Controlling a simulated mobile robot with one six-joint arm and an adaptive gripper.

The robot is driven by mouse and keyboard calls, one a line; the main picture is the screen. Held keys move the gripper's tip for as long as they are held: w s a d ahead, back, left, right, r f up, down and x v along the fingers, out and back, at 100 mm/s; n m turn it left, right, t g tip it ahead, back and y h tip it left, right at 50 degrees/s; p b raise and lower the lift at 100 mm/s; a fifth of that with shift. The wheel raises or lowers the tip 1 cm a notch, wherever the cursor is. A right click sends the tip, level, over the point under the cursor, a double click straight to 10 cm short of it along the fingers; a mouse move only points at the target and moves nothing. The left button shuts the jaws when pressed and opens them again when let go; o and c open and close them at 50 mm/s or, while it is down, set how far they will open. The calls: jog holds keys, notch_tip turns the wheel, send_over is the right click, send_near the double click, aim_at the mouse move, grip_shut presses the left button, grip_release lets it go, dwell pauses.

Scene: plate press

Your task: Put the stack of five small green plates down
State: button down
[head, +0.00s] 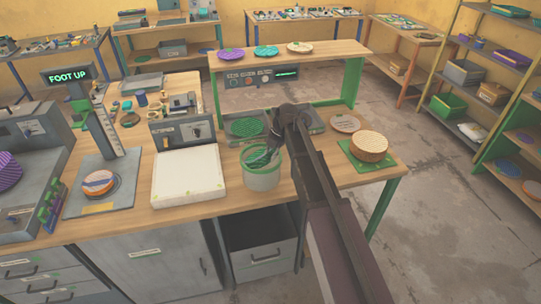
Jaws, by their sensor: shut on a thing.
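The number of plates cannot be made out. A round, bright green patterned plate or stack (248,127) lies on a grey tray just behind the gripper.
A white pad (189,176) lies left of the pot. A tan round stack (369,146) stands on a green mat (387,163) at the right. Purple (231,54), teal (266,51) and cream plates (299,47) lie on the raised shelf. A scale with a striped stack (99,183) stands left.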

jog(key=shift+f+b, duration=0.55)
jog(key=shift+f, duration=0.05)
jog(key=c, duration=0.5)
grip_release()
jog(key=shift+c, duration=0.2)
jog(key=shift+r, duration=0.2)
jog(key=shift+r+p, duration=0.7)
jog(key=shift+p, duration=0.25)
jog(key=p+v, duration=1.1)
jog(key=shift+r, duration=0.2)
jog(key=shift+s+d, duration=0.1)
jog(key=shift+d, duration=0.05)
